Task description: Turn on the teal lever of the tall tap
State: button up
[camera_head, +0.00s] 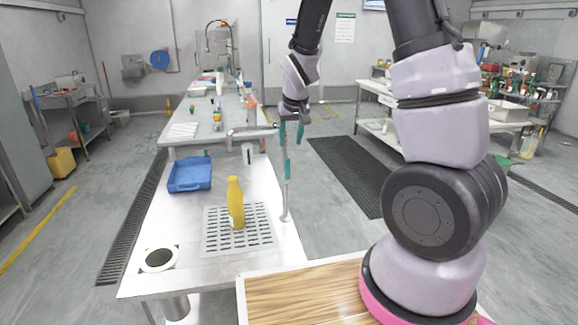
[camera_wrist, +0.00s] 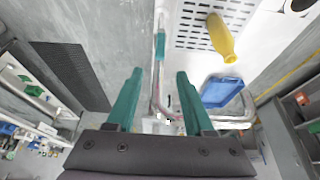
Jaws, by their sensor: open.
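The tall tap (camera_head: 285,200) is a thin metal pipe rising from the right edge of the steel counter, with a spout (camera_head: 250,132) bent left. Its teal lever (camera_head: 287,168) sits on the upright pipe, below my gripper in the head view. In the wrist view the lever (camera_wrist: 160,44) shows beyond my fingertips, near the top middle. My gripper (camera_head: 291,143) has teal fingers, apart and empty. In the wrist view the pipe runs between the two fingers (camera_wrist: 160,72) as seen; I cannot tell its exact depth. No contact with the lever is visible.
A yellow bottle (camera_head: 236,203) stands on a slotted drain plate (camera_head: 215,240) left of the tap. A blue tray (camera_head: 189,174) lies farther back on the counter. A round hole (camera_head: 159,258) is at the front left. Open floor lies right of the tap.

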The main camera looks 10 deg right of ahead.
aim_at(288, 159)
jog(key=x, duration=1.1)
jog(key=shift+s, duration=0.1)
jog(key=shift+c, duration=0.3)
grip_shut()
dwell(0.8)
